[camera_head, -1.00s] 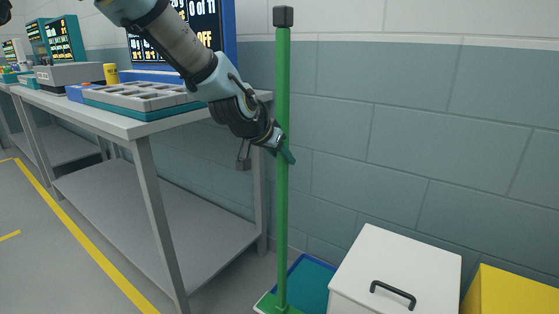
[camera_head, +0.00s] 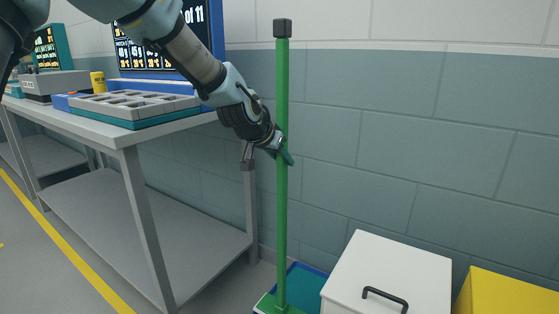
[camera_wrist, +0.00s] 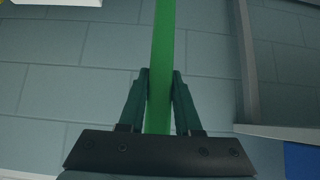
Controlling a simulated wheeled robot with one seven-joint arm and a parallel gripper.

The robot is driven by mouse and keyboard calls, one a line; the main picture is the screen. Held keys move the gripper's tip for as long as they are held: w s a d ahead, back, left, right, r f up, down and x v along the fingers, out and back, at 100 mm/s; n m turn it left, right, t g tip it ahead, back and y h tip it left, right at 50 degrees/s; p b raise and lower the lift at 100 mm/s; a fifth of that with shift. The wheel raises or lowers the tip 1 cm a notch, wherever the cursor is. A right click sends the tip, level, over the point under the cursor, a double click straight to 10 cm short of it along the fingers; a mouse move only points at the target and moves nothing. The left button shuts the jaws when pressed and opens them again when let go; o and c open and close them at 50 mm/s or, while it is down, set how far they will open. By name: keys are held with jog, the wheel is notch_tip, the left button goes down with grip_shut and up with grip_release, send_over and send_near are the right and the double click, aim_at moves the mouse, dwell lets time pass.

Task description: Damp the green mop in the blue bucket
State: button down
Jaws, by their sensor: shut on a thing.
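The green mop (camera_head: 282,180) stands upright in the head view, with a dark cap on top and a green head at the bottom edge of the picture. My gripper (camera_head: 284,152) is shut on the upper-middle part of its handle. The wrist view shows the handle (camera_wrist: 161,45) between the two dark green fingers (camera_wrist: 161,85). A blue container (camera_head: 308,284) with a teal inside sits low behind the mop, partly hidden by it and by a white box. I cannot tell whether this is the blue bucket, or whether the mop head touches it.
A white box (camera_head: 385,270) with a black handle stands right of the mop, and a yellow box (camera_head: 505,292) beyond it. A grey bench (camera_head: 130,134) with a tray (camera_head: 135,103) stands left. A block wall (camera_head: 420,140) closes the back.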

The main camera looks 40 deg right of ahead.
jog(key=w+d+p, duration=0.3)
jog(key=d+p, duration=0.1)
jog(key=d, duration=1.1)
jog(key=shift+w+f+p, duration=0.35)
jog(key=shift+w, duration=0.05)
dwell(1.4)
dwell(1.0)
jog(key=shift+f+b, duration=1.25)
jog(key=shift+f, duration=1)
dwell(1.5)
